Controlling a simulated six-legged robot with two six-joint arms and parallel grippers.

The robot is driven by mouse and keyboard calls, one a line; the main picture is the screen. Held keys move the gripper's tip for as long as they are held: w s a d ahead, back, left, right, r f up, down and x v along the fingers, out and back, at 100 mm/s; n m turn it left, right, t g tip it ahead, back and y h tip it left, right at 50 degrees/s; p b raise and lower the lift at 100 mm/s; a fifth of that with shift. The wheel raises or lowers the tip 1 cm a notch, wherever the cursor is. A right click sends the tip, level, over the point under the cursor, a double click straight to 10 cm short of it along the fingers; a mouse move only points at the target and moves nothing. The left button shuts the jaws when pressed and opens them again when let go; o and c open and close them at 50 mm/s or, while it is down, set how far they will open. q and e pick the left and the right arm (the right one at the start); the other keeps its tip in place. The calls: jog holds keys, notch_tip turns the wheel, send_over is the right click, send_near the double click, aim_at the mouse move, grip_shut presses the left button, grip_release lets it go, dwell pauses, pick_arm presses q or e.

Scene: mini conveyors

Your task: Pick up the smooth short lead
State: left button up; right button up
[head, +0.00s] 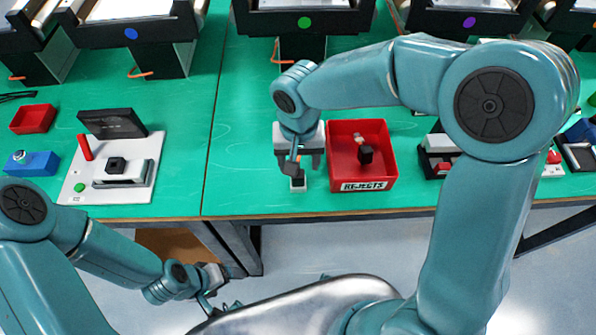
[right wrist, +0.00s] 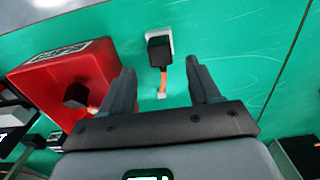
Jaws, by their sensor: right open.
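A short lead (right wrist: 159,53) with a black plug, an orange cable and a pale far end lies on the green table in the right wrist view. Its black plug is at a small white piece. In the head view the dark plug (head: 298,181) shows just below my right gripper (head: 299,162). My right gripper (right wrist: 161,78) is open, and in its wrist view the lead appears between and beyond the two fingertips, not gripped. My left gripper (head: 211,294) is low, in front of the table edge, and its jaws are too unclear to read.
A red REJECTS bin (head: 334,146) stands close right of my right gripper and holds another black-ended piece (head: 366,154). A white test fixture (head: 143,180), a blue box (head: 42,164) and a small red tray (head: 32,119) are at left. Conveyors line the back.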

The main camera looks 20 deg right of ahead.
notch_tip(320, 180, down, 5)
jog(key=shift+w+f, duration=0.15)
jog(key=c, duration=1)
